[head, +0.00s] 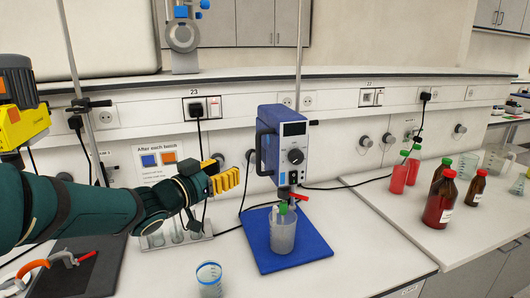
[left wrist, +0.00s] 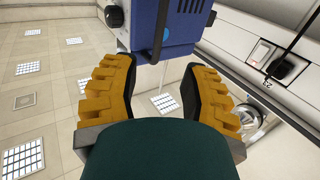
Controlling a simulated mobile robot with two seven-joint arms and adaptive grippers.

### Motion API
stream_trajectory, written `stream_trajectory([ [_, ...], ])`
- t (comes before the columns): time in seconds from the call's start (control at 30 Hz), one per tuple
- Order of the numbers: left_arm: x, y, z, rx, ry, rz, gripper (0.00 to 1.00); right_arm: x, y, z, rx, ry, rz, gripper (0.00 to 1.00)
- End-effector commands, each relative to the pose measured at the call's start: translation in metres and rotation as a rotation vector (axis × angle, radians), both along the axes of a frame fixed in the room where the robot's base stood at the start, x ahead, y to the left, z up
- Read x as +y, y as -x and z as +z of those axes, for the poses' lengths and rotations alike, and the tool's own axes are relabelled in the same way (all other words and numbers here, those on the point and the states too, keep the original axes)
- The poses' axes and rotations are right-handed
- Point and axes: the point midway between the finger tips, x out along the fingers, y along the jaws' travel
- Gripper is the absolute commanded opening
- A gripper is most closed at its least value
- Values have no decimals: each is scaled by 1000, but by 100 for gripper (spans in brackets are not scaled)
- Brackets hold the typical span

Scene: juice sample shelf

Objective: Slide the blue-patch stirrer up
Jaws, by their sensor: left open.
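The stirrer (head: 284,143) is a blue box with a grey front, a small display and a dark knob. It sits on an upright rod (head: 300,50) above a blue mat (head: 312,248). A dark loop handle (head: 262,150) is on its left side. A beaker (head: 283,232) with sticks in it stands on the mat under the stirrer. My left gripper (head: 228,180) has yellow fingers, is open and empty, and is left of the stirrer, lower than its middle. In the left wrist view, the stirrer (left wrist: 177,28) shows beyond the open fingers (left wrist: 157,95), apart from them.
A glassware rack (head: 172,238) is below my left forearm. Red-brown bottles (head: 440,203) and red tubes are on the right bench. Cables hang along the wall near the stirrer. A second rod (head: 75,60) stands at the left.

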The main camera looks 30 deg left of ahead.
Motion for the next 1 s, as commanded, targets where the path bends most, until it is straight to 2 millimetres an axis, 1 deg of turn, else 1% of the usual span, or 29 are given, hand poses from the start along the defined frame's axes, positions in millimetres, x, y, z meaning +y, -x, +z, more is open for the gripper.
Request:
stream_trajectory([
  [0.17,-5,-29,-2,1,1,-5,44,0,1,-3,2,0,2,87],
  [0.4,-10,-76,-2,1,1,-4,44,0,2,-7,5,-1,4,87],
  [0.6,-14,-109,-1,0,1,-3,44,1,3,-8,6,-2,6,87],
  [0.7,-15,-120,-1,1,0,-2,44,1,3,-9,6,-2,6,87],
  [0.8,-16,-126,-1,1,1,-1,44,1,3,-9,6,-2,6,87],
  [1.0,-16,-130,0,0,1,-1,44,1,3,-9,7,-2,6,87],
])
